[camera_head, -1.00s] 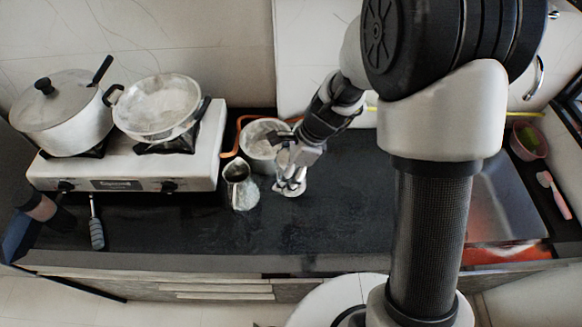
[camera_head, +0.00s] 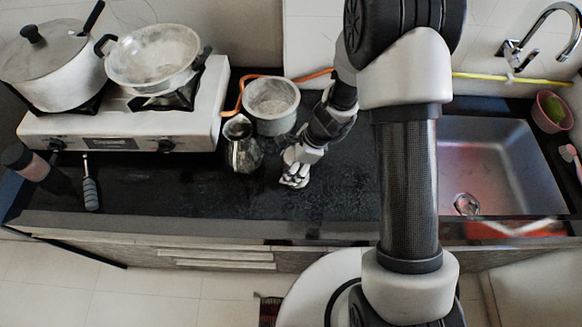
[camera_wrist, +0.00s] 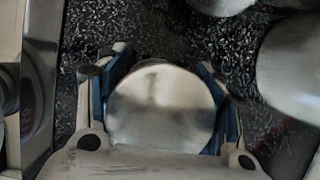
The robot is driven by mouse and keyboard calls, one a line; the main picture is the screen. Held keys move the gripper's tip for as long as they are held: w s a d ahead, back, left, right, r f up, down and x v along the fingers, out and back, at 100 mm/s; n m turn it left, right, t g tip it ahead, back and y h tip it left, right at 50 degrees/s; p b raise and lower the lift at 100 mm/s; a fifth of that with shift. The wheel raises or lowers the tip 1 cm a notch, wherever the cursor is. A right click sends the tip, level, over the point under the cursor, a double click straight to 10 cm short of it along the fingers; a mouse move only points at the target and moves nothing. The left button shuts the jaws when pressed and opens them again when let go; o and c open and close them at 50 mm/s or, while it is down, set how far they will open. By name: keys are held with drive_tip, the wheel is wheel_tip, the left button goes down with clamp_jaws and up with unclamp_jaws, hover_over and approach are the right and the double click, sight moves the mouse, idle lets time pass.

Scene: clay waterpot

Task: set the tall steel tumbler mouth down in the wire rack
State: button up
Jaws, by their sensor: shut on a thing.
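My gripper (camera_head: 294,180) is low over the dark counter, in front and to the right of a steel jug. In the wrist view my gripper (camera_wrist: 165,95) has its blue pads closed on both sides of a round, shiny steel thing, which I take for the tumbler (camera_wrist: 160,108). Its smooth round end faces the camera; its sides and far end are hidden. In the head view my fingers mostly hide it, and I cannot tell whether it touches the counter. No wire rack shows in either view.
The steel jug (camera_head: 243,150) and an open pot (camera_head: 271,104) stand close behind my gripper. A stove (camera_head: 120,133) with two pots is at left. A sink (camera_head: 490,165) is at right, partly behind my arm. The counter's front strip is clear.

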drive_tip(key=shift+f, duration=0.3)
drive_tip(key=shift+f, duration=0.1)
drive_tip(key=shift+f, duration=0.15)
drive_tip(key=o, duration=1.1)
